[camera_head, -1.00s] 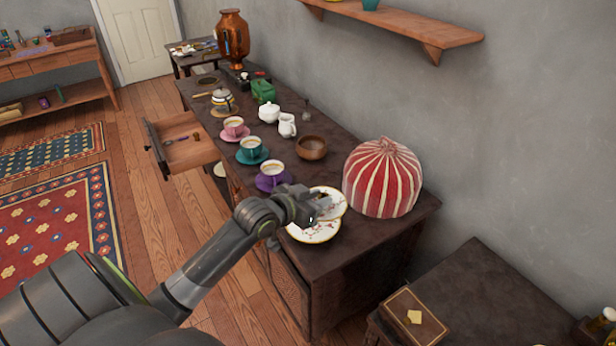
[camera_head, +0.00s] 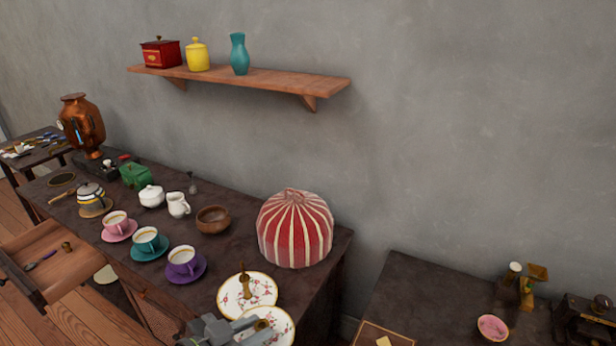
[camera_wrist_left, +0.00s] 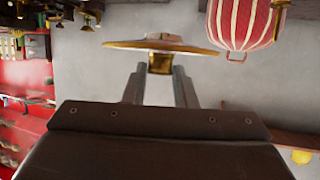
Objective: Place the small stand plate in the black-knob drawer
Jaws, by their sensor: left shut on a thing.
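A white plate with a floral pattern and gold rim (camera_head: 284,328) is at the bottom of the head view, with a brass stem rising from its middle. My left gripper (camera_head: 258,326) is shut on this stem. In the left wrist view, which appears upside down, the plate (camera_wrist_left: 160,45) shows edge-on beyond the fingers. I cannot tell whether it is clear of the tabletop. A similar plate (camera_head: 230,298) with a brass stem lies just behind it. An open wooden drawer (camera_head: 45,245) is at the far left; its knob is not clearly visible. My right gripper is not in view.
A red-striped tea cosy (camera_head: 295,228) stands behind the plates. Purple (camera_head: 184,274), teal and pink cups on saucers stand between the plates and the drawer side. A wooden bowl (camera_head: 213,219) is behind them. The drawer holds a small brass piece (camera_head: 67,246).

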